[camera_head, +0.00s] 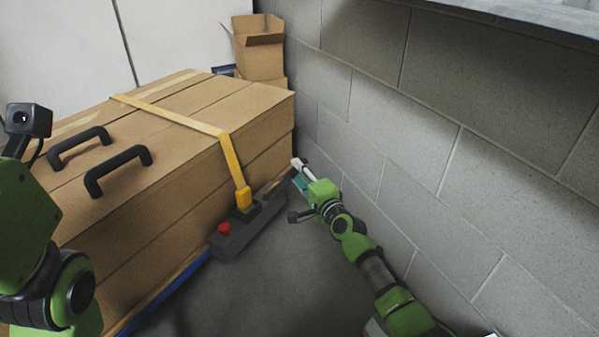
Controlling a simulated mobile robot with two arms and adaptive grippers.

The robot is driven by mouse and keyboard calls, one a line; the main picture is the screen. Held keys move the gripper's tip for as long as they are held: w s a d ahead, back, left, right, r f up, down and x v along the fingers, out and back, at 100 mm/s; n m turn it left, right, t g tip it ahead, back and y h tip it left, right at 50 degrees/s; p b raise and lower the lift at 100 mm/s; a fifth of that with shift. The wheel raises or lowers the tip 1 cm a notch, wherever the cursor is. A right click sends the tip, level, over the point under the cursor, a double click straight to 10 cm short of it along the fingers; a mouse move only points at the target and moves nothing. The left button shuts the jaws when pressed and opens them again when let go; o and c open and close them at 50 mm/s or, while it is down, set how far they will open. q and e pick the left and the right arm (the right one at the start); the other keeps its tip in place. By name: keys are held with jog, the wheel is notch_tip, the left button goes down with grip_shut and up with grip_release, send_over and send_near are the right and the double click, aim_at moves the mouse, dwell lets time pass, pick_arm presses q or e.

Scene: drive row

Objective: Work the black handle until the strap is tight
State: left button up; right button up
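A yellow strap (232,158) runs across the top of a large cardboard box (180,200) and down its right side. It ends at a yellow buckle piece (244,198) on a dark ratchet unit (246,230) with a red knob (224,228), low beside the box. A thin dark bar, seemingly the black handle (270,190), reaches from the unit toward the wall. My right gripper (297,172) is at the bar's far end; I cannot tell whether it grips it or is only beside it. My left arm shows at the left edge, its fingers out of view.
A grey block wall (400,150) runs close along the right of my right arm. A small open carton (262,58) stands behind. Grey floor (270,285) is clear in front.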

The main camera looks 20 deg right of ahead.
jog(key=shift+r, duration=0.1)
jog(key=v, duration=1.2)
dwell(0.4)
